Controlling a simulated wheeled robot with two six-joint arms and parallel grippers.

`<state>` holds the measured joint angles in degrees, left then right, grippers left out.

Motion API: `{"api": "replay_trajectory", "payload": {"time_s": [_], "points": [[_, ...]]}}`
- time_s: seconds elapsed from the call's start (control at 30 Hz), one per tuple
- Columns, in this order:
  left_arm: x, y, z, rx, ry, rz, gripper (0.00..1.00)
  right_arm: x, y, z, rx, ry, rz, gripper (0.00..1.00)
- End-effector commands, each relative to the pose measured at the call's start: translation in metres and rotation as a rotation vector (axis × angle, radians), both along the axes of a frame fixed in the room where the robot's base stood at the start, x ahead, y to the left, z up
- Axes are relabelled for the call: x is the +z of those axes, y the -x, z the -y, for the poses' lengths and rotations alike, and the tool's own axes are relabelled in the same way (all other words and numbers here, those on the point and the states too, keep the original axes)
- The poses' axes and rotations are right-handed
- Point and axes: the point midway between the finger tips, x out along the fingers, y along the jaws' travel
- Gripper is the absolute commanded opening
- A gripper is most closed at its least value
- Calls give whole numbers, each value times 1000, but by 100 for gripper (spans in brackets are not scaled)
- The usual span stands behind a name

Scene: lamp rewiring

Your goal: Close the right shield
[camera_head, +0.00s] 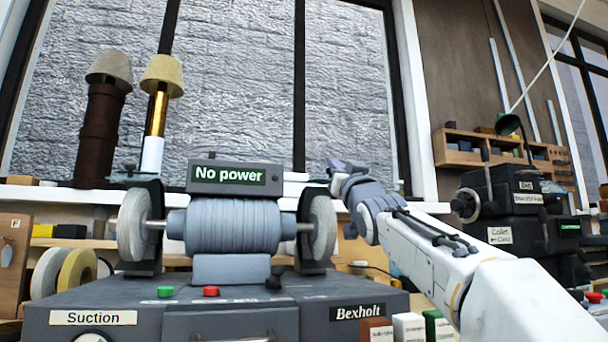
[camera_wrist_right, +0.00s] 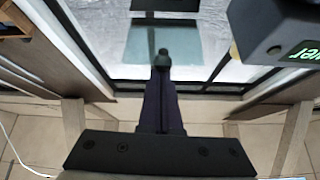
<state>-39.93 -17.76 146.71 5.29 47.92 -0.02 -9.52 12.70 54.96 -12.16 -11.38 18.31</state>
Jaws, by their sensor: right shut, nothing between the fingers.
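The grinder (camera_head: 232,232) stands on a dark base with a wheel at each end. Its right wheel (camera_head: 321,228) sits beside a dark guard. My right gripper (camera_head: 338,165) is above and just right of this wheel, with its purple fingers shut and empty. In the right wrist view the shut fingers (camera_wrist_right: 161,75) point at a small dark knob (camera_wrist_right: 162,52). A see-through bluish pane, seemingly the right shield (camera_wrist_right: 145,40), lies behind the knob. I cannot tell if the fingertips touch the knob. The shield is not clear in the head view. My left gripper is out of view.
A "No power" display (camera_head: 234,177) tops the grinder; its corner shows in the right wrist view (camera_wrist_right: 290,40). Red (camera_head: 211,291) and green (camera_head: 165,292) buttons are on the base. Two lamps (camera_head: 107,115) stand behind at left. A dark machine (camera_head: 510,205) stands at right.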

Motion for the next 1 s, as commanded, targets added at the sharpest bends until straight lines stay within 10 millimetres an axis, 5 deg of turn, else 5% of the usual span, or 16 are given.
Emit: {"api": "replay_trajectory", "payload": {"time_s": [0.1,1.0], "points": [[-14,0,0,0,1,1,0,-7,2,8,-11,-6,27,0],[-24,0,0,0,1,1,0,-22,6,9,-11,-8,30,0]]}}
